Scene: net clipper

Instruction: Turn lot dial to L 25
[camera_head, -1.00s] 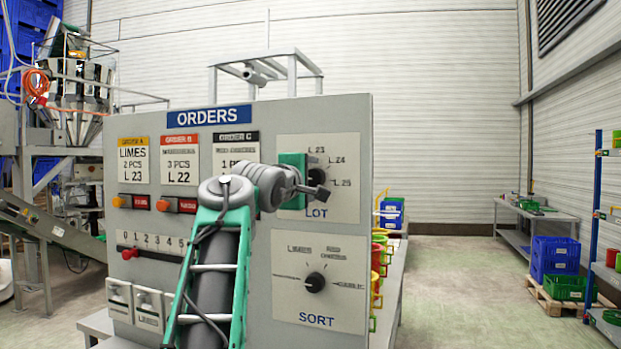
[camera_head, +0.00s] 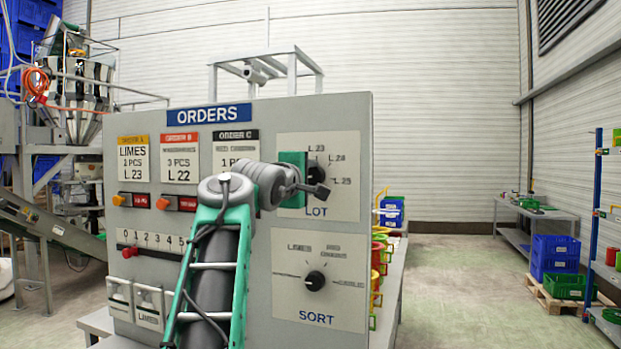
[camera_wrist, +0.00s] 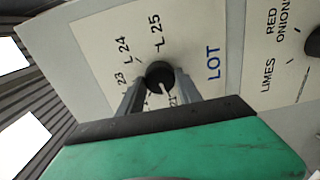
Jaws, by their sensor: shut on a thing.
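The black lot dial (camera_wrist: 160,74) sits on a white plate marked LOT (camera_wrist: 214,62) in the wrist view. My gripper (camera_wrist: 158,86) is shut on the dial, with one grey finger on each side of it. The dial's white pointer line slants down in the wrist view, towards the mark 21, away from the L 25 mark (camera_wrist: 155,32). L 24 and 23 stand between, and another mark is partly hidden by a finger. In the head view the lot dial (camera_head: 316,170) shows partly behind my gripper and wrist, beside the L.25 mark.
The SORT dial (camera_head: 315,280) is below the lot dial on the same grey ORDERS panel (camera_head: 250,240). Order cards and coloured switches are at the panel's left. Blue crates (camera_head: 555,256) stand at the right, beyond open floor.

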